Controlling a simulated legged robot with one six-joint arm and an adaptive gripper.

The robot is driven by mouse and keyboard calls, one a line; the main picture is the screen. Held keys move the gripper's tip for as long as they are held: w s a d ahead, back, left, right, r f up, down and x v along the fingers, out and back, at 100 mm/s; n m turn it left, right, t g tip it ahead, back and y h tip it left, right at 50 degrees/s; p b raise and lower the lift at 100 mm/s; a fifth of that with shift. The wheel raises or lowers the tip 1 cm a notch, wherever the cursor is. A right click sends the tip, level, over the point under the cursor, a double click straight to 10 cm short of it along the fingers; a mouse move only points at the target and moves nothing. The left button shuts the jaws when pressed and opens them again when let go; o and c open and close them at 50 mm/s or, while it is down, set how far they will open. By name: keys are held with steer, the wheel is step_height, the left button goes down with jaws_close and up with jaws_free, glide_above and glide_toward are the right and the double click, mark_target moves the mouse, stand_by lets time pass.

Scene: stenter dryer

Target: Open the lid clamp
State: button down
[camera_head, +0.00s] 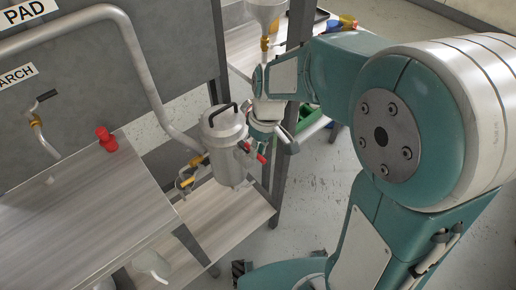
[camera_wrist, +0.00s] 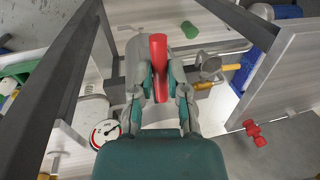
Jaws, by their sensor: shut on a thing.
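The lid clamp shows a red handle (camera_head: 260,158) on the right side of a grey metal canister (camera_head: 228,160) in the head view. The canister's lid carries a black handle (camera_head: 220,116). My gripper (camera_head: 272,140) is beside the canister, at the clamp. In the wrist view, the red clamp handle (camera_wrist: 158,55) stands between the two fingers of my gripper (camera_wrist: 162,88), which are shut on it. The grey canister (camera_wrist: 134,70) is behind and partly hidden by the fingers. The clamp's latch is too hidden to tell its state.
A bent grey pipe (camera_head: 150,85) runs down close to the canister. A dark frame post (camera_head: 284,165) stands just right of the canister. A gauge (camera_wrist: 105,133) is at lower left in the wrist view.

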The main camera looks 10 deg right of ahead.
steer(key=shift+d, duration=0.1)
steer(key=shift+w+d+n+g+h, duration=0.2)
steer(key=shift+w+n+h, duration=0.4)
steer(key=shift+n, duration=1.75)
steer(key=shift+w+d+n+g+h, duration=0.2)
steer(key=shift+w+n, duration=0.7)
steer(key=shift+n, duration=1.4)
steer(key=shift+w+d+n+g+h, duration=0.15)
steer(key=shift+w+n+h, duration=0.45)
steer(key=shift+n, duration=1.75)
steer(key=shift+w, duration=0.2)
steer(key=c, duration=0.6)
jaws_free()
steer(key=shift+d, duration=0.15)
steer(key=shift+c, duration=0.2)
